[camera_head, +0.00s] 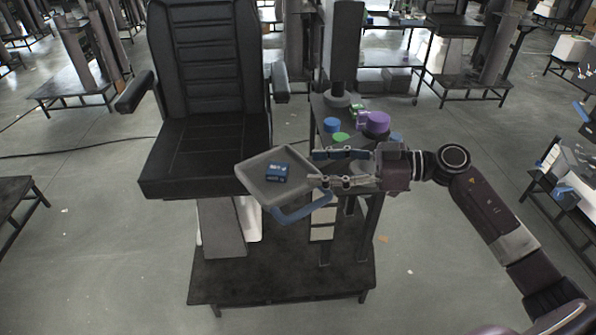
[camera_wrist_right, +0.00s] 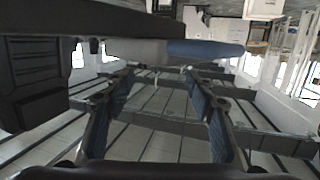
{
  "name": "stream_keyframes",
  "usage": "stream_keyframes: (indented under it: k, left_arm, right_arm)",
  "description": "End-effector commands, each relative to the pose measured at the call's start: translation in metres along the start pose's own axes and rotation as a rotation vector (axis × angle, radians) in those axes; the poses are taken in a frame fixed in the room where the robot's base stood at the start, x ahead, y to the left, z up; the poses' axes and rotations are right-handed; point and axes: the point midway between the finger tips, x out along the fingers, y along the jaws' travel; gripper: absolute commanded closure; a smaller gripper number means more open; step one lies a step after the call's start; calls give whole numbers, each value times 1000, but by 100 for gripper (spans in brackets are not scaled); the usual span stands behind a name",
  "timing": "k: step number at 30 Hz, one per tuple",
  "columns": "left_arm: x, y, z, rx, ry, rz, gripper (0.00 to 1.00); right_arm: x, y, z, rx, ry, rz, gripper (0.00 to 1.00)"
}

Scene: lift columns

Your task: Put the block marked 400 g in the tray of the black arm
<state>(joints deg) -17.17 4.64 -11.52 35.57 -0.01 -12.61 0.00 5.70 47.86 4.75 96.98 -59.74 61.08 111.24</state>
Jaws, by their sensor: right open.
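A grey square tray (camera_head: 247,172) stands beside the black seat in the head view. A small blue block (camera_head: 277,172) with a pale marking lies in it; the marking is too small to read. A blue curved bar (camera_head: 302,210) runs under the tray's front right edge, and it also shows in the right wrist view (camera_wrist_right: 205,48). My right gripper (camera_head: 316,168) is open at the tray's right side, its fingertips near the rim; contact cannot be told. In the wrist view nothing is between its fingers (camera_wrist_right: 165,100). My left gripper is out of view. No black tray arm is clearly visible.
A black chair (camera_head: 207,130) stands on a lift column over a dark platform (camera_head: 280,280). Behind my gripper a dark side table holds a blue cylinder (camera_head: 332,125), a green piece (camera_head: 341,137) and a purple cylinder (camera_head: 377,122).

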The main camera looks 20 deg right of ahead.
Motion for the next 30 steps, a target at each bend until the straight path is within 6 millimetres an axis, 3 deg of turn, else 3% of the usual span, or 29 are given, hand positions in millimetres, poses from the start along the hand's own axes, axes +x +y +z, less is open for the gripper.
stream_keyframes:
  k: [3,9,30]
  left_arm:
    - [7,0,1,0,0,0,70]
    - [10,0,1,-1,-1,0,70]
    - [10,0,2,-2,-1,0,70]
  right_arm:
    - [-20,0,3,0,-4,0,50]
    - [-35,0,0,-1,-1,-1,50]
    - [-36,0,-1,-1,0,-1,50]
